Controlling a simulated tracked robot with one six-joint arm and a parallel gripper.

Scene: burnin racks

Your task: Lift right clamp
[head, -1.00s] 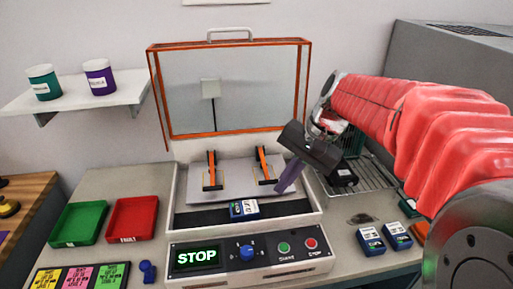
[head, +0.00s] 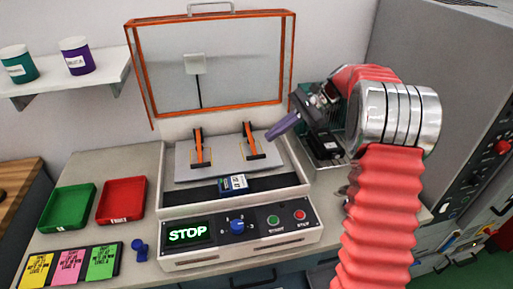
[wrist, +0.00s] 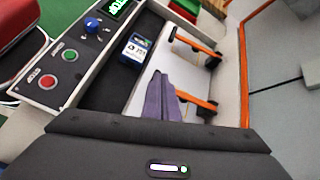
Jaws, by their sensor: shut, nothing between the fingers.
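The right clamp (head: 252,142) is an orange lever with a dark bar foot. My gripper (head: 270,136) has purple fingers that are shut and empty, just right of the right clamp's upper end; contact cannot be told. In the wrist view the purple fingers (wrist: 162,95) are together over the plate, with both orange clamps beyond. A blue module (head: 233,184) lies on the black strip in front of the plate.
The orange-framed clear lid (head: 212,65) stands open behind. The front panel (head: 190,234) shows STOP, with a blue knob and green and red buttons. Green tray (head: 68,212) and red tray (head: 122,200) lie left. A wire rack stands right, partly behind my arm.

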